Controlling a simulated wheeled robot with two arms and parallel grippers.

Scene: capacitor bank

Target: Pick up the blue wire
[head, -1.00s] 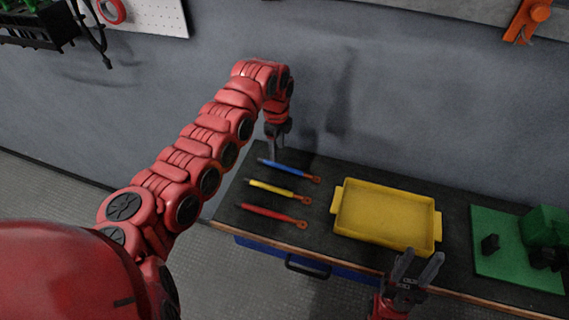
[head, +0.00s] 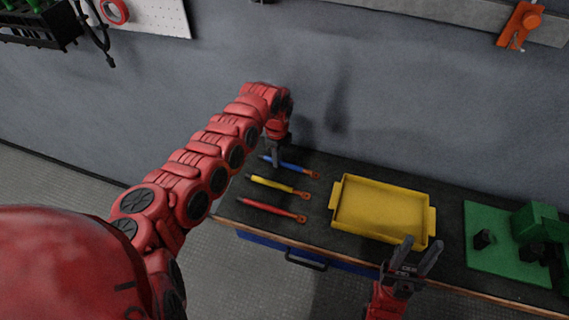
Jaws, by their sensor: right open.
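The blue wire (head: 293,167) lies at the back left of the dark bench, with an orange lug at its right end. My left gripper (head: 276,163) points down at the wire's left part, its fingertips at or just above it. I cannot tell whether its fingers are open or shut, or whether they touch the wire. My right gripper (head: 420,255) is open and empty, in front of the yellow tray (head: 343,222).
A yellow wire (head: 278,186) and a red wire (head: 270,209) lie in front of the blue one. A green mat (head: 490,250) with a green fixture (head: 535,222) is at the right. A grey wall (head: 400,110) stands behind the bench (head: 330,172).

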